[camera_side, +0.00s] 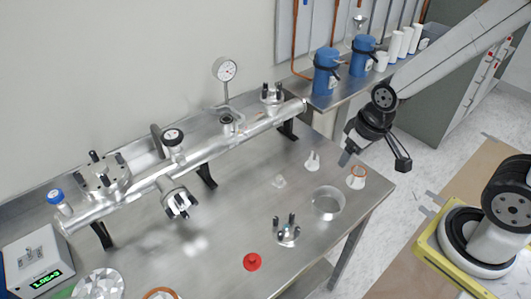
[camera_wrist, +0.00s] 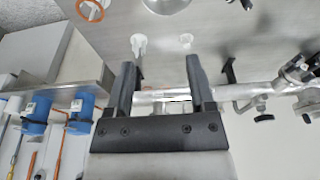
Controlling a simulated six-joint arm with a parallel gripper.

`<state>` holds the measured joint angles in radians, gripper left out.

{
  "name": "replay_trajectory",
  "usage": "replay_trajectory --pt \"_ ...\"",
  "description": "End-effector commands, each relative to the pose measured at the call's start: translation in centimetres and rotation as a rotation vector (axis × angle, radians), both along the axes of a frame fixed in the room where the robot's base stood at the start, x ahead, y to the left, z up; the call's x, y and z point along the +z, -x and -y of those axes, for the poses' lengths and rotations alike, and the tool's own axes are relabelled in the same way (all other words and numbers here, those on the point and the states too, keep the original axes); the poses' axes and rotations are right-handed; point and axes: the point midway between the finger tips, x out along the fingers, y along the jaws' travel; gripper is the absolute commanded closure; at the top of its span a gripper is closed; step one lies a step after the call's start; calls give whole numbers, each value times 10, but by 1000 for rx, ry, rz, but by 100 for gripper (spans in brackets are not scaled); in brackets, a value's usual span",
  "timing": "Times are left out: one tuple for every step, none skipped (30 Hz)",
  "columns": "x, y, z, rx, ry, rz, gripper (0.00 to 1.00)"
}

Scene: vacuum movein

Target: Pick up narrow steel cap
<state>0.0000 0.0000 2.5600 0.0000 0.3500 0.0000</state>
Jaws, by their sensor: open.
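My gripper (camera_side: 374,161) is open and empty, raised near the right edge of the steel table. In the wrist view its two dark fingers (camera_wrist: 161,63) stand wide apart. A small pale cap-like piece with a narrow neck (camera_side: 312,161) stands on the table to the left of my gripper; it also shows in the wrist view (camera_wrist: 138,43), beyond the left fingertip. A smaller pale piece (camera_side: 279,182) lies further left and shows in the wrist view (camera_wrist: 186,40). I cannot tell for certain which is the narrow steel cap.
An orange-ringed piece (camera_side: 356,177), a wide steel cup (camera_side: 327,203), a bolted flange (camera_side: 286,231) and a red cap (camera_side: 252,262) stand on the table. The long vacuum tube (camera_side: 185,170) runs behind them. Blue bottles (camera_side: 326,72) stand on the back shelf.

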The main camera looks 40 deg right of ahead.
Motion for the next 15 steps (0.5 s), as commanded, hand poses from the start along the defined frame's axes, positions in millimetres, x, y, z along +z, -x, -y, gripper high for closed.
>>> replay_trajectory --pt "0 0 0 0 0 0 30" --pt "0 0 0 0 0 0 30" --pt "0 0 0 0 0 0 30" --pt "0 0 0 0 0 0 30" --pt "0 0 0 -1 0 0 30" --pt "0 -1 0 -5 -1 -1 30" --pt "0 -2 0 -9 -2 -1 30" --pt "0 -3 0 -15 -3 -2 30" --pt "0 -5 -1 -25 -7 -4 30" --pt "-1 -6 -1 -37 -10 -7 30" --pt "-1 -9 -2 -49 -13 -10 30" --pt "-2 -12 -2 -73 -18 -14 30" --pt "-3 -16 -3 -92 -23 -17 30" --pt "-4 -19 -3 -115 -28 -21 30" --pt "-5 -25 -4 -149 -36 -27 30"
